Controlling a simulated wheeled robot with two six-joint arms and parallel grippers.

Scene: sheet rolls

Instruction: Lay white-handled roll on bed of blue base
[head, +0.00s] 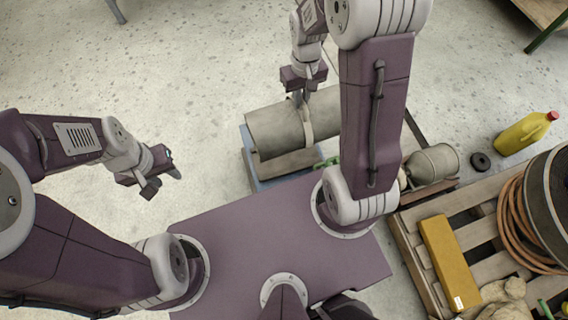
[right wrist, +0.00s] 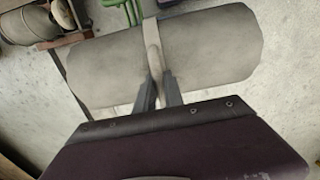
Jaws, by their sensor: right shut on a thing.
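The grey roll (head: 272,131) has a pale, whitish handle strap (head: 307,124) around its middle. My right gripper (head: 301,98) is shut on that handle from above. The right wrist view shows the same roll (right wrist: 215,50) and the handle (right wrist: 152,45) between the fingers (right wrist: 160,92). The pale blue base (head: 249,163) shows under and in front of the roll in the head view. The roll overlaps its bed, and I cannot tell whether it touches. My left gripper (head: 163,182) is open and empty, over bare floor at the left.
Another roll (head: 432,164) lies to the right beside a wooden pallet (head: 410,228). The pallet bears a yellow box (head: 449,262) and a coiled hose (head: 520,222). A yellow jug (head: 524,133) and a black ring (head: 480,161) are on the floor. Floor left of the base is clear.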

